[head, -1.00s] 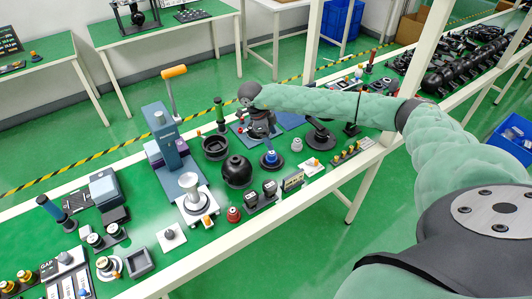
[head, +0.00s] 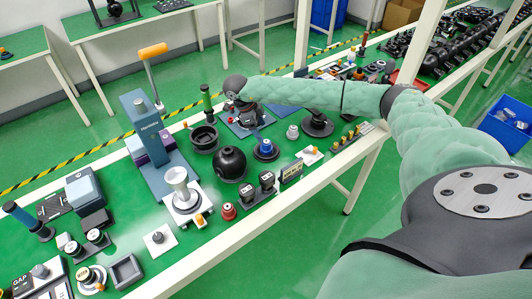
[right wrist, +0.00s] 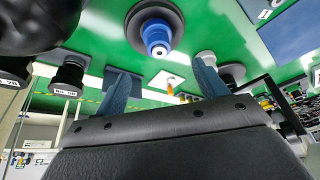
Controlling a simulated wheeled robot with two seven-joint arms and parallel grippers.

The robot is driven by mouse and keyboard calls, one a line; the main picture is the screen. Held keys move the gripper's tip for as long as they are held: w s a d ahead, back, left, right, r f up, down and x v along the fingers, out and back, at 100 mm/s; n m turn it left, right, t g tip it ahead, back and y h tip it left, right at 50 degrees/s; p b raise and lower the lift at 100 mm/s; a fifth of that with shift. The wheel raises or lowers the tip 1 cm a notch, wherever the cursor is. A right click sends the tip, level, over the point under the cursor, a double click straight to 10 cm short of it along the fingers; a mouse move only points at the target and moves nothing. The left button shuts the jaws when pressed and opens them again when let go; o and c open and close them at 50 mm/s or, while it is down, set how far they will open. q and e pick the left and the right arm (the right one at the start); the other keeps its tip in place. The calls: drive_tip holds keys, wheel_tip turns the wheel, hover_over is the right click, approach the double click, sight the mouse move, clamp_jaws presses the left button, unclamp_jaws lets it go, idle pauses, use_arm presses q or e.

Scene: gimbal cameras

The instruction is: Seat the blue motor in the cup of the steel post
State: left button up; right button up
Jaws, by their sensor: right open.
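The blue motor (head: 266,147) stands upright on a round dark base on the green table. It also shows in the right wrist view (right wrist: 157,38), beyond the gap between the fingers. The steel post (head: 182,190) stands on a white plate to the motor's left, its flared cup (head: 176,174) facing up with nothing visible in it. My right gripper (head: 256,127) hangs just behind and left of the motor in the head view. In the right wrist view its two blue fingers (right wrist: 163,88) are wide apart and empty. My left gripper is out of view.
A black sphere (head: 229,164) stands between post and motor, with a dark round bowl (head: 204,139) behind it. A blue-grey press (head: 150,135) with an orange handle rises behind the post. Black labelled blocks (head: 267,182) and a red knob (head: 228,211) line the front.

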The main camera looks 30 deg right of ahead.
sight(265, 141)
drive_tip(key=shift+f, duration=0.65)
drive_tip(key=shift+s+d+f, duration=0.1)
drive_tip(key=shift+f, duration=0.1)
drive_tip(key=shift+p+x, duration=0.3)
drive_tip(key=shift+x, duration=0.6)
drive_tip(key=shift+f, duration=0.25)
drive_tip(key=p+x, duration=0.3)
drive_tip(key=x, duration=0.1)
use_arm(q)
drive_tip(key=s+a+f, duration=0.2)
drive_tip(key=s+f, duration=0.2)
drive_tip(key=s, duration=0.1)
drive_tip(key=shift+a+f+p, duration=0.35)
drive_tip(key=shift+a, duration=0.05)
use_arm(e)
drive_tip(key=shift+f, duration=0.55)
drive_tip(key=shift+c, duration=0.2)
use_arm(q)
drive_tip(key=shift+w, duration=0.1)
use_arm(e)
drive_tip(key=c, duration=1.1)
